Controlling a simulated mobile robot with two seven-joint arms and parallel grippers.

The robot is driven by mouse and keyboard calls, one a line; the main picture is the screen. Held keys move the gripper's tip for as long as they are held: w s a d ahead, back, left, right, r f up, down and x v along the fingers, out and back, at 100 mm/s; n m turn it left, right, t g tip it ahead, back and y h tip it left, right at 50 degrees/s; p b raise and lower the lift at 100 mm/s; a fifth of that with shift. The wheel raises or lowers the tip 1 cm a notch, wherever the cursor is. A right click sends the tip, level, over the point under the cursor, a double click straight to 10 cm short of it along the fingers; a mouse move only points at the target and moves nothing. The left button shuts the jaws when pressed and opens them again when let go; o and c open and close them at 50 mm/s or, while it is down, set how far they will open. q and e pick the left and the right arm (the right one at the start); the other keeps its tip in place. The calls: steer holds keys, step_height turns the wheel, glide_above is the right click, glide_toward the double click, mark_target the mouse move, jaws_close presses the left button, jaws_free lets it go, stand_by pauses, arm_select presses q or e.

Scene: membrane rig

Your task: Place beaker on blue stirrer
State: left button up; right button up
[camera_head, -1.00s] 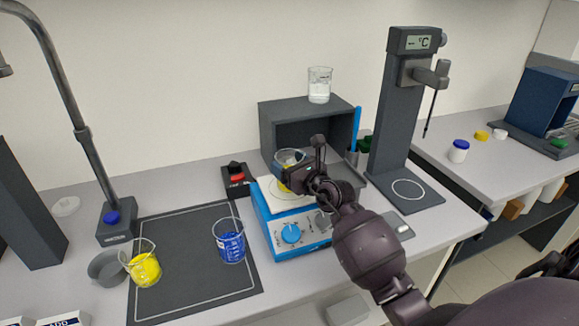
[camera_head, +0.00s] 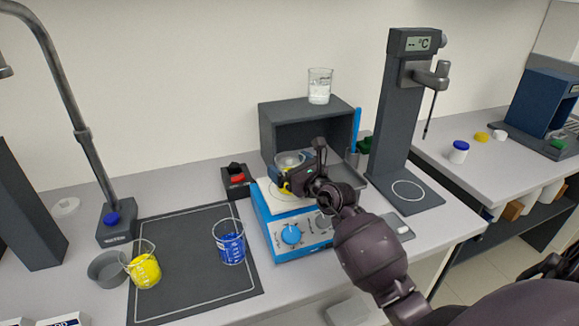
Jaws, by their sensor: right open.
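The blue stirrer (camera_head: 292,237) stands mid-bench with a white top plate and a knob on its front. A glass beaker (camera_head: 289,159) with some yellow in it is at the stirrer's top plate, partly hidden behind my right gripper (camera_head: 300,180). It looks upright; whether its base rests fully on the plate is hard to see. My right gripper is open, with its fingers at the beaker's right side. My left gripper is not in view.
A beaker of yellow liquid (camera_head: 145,269) and a beaker of blue liquid (camera_head: 230,247) stand on the dark mat (camera_head: 185,299). A dark open box (camera_head: 283,118) stands behind the stirrer with a clear beaker (camera_head: 319,88) on top. A thermometer stand (camera_head: 388,125) rises at right.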

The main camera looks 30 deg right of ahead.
steer(key=s, duration=0.7)
steer(key=s+d, duration=0.1)
steer(key=s, duration=0.2)
steer(key=shift+s+f, duration=0.1)
steer(key=shift+s, duration=0.3)
steer(key=shift+s+b, duration=0.3)
steer(key=shift+s, duration=0.15)
